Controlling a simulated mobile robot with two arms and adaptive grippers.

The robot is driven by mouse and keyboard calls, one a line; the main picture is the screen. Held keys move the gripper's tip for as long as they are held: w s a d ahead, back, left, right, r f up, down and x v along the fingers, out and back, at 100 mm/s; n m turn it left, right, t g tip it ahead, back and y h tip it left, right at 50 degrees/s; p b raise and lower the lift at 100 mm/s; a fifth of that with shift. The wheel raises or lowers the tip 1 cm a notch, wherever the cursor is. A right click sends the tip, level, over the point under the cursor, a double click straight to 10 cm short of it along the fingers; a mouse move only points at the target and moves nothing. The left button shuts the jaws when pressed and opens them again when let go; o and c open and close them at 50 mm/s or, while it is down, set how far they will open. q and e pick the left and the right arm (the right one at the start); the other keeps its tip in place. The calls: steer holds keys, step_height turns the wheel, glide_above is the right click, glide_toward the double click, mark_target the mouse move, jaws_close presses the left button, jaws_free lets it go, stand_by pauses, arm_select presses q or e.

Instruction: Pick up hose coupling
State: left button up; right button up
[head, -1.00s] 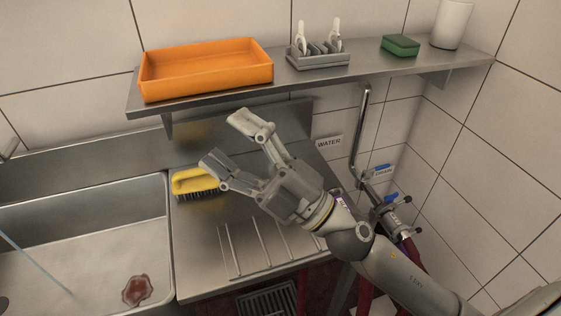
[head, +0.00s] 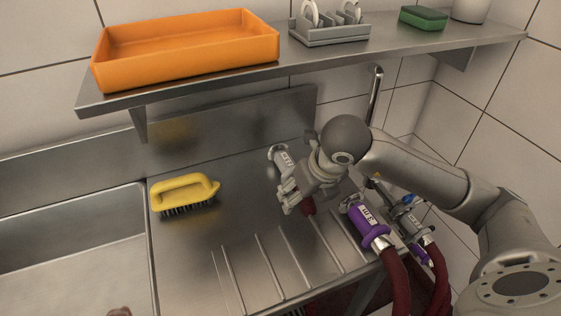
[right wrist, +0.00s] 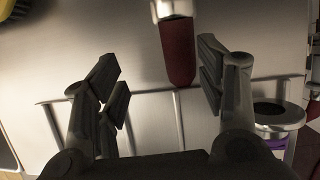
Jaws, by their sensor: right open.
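A grey metal hose coupling (head: 282,158) with a pale label lies on the ribbed drainboard, partly hidden by my right gripper. A short dark red tail (head: 308,207) shows on the other side of the gripper. In the right wrist view, the metal collar (right wrist: 172,10) and dark red tail (right wrist: 178,55) lie between the open fingers, nearer the right one. My right gripper (head: 283,192) is open and points down over the coupling; no finger clearly touches it. The open fingers also show in the right wrist view (right wrist: 160,75). My left gripper is not in view.
A purple coupling (head: 365,220) on a dark red hose stands close to the right of the gripper, with another coupling (head: 408,220) behind. A yellow brush (head: 185,193) lies left. A shelf (head: 400,52) with an orange tray (head: 185,50) overhangs the back.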

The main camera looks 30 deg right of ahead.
mark_target(286, 158)
steer(key=shift+w+d+r+h, duration=0.1)
steer(key=shift+w+d+h, duration=0.05)
steer(key=shift+d, duration=0.25)
steer(key=shift+w+d+h, duration=0.1)
steer(key=shift+d+h, duration=0.05)
steer(key=shift+d, duration=0.2)
steer(key=shift+w+d+r+m, duration=0.1)
steer(key=shift+w+d+m, duration=0.1)
steer(key=shift+w+m, duration=0.1)
steer(key=w+p, duration=0.1)
steer(key=w, duration=0.5)
steer(key=shift+d, duration=0.1)
steer(key=shift+w+d+p, duration=0.1)
steer(key=shift+w+p, duration=0.25)
steer(key=shift+w, duration=0.55)
steer(key=w, duration=0.3)
steer(key=shift+w+p, duration=0.1)
steer(key=shift+p, duration=0.2)
steer(key=shift+x, duration=1.2)
steer(key=shift+w+d+f, duration=0.1)
steer(key=shift+w+f, duration=0.1)
steer(key=shift+f, duration=0.15)
